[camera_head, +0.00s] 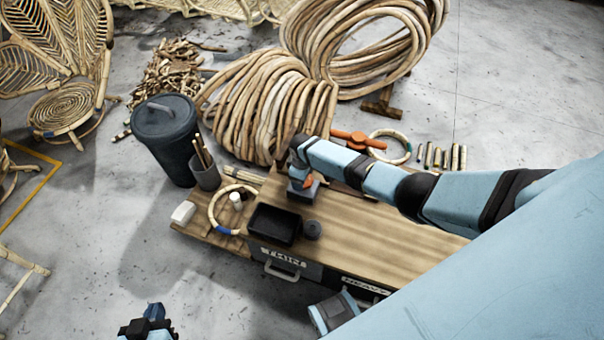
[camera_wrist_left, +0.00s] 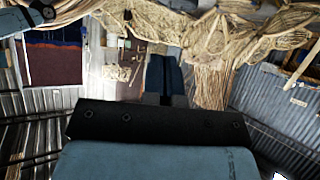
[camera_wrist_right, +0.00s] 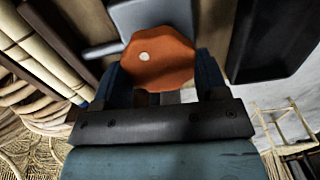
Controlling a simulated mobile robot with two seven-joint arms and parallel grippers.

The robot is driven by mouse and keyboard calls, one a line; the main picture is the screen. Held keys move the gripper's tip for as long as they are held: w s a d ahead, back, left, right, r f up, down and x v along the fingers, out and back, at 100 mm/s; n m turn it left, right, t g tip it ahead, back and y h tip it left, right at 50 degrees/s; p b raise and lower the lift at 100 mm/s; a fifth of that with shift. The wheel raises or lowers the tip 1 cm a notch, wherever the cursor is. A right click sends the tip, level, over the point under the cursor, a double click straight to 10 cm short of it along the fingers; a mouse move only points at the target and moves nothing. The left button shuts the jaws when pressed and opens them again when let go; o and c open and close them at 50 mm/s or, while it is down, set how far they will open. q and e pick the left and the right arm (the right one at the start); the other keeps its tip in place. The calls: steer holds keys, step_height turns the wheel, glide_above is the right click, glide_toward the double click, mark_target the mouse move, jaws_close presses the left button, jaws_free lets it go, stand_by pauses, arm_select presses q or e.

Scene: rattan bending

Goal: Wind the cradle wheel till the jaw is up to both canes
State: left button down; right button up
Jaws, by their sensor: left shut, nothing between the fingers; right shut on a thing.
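An orange eight-sided wheel (camera_wrist_right: 157,57) with a pale dot sits between the fingers of my right gripper (camera_wrist_right: 160,82), which is shut on it. In the head view, my right gripper (camera_head: 297,172) comes down over the orange wheel (camera_head: 299,184), partly covering it. A grey block (camera_head: 305,194) sits under the wheel on the workbench; the right wrist view shows grey metal (camera_wrist_right: 150,14) behind it. Pale canes (camera_wrist_right: 42,48) run at the left of that view. Whether the jaw touches them is hidden. My left gripper (camera_head: 148,318) is shut and empty, low in the head view, away from the bench.
A dark bin (camera_head: 166,135) and large cane coils (camera_head: 270,105) stand behind.

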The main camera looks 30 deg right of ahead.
steer(key=shift+r+m, duration=0.1)
steer(key=shift+m, duration=0.4)
steer(key=m+p, duration=0.2)
steer(key=m, duration=0.1)
steer(key=shift+m, duration=0.3)
steer(key=m, duration=0.2)
steer(key=shift+d+m+p, duration=0.1)
steer(key=shift+m+p, duration=0.2)
steer(key=shift+p, duration=0.05)
arm_select(q)
steer(key=shift+s+r, duration=0.1)
steer(key=shift+r, duration=0.45)
arm_select(e)
steer(key=shift+m, duration=0.6)
arm_select(q)
steer(key=shift+a, duration=0.1)
arm_select(e)
steer(key=o, duration=0.9)
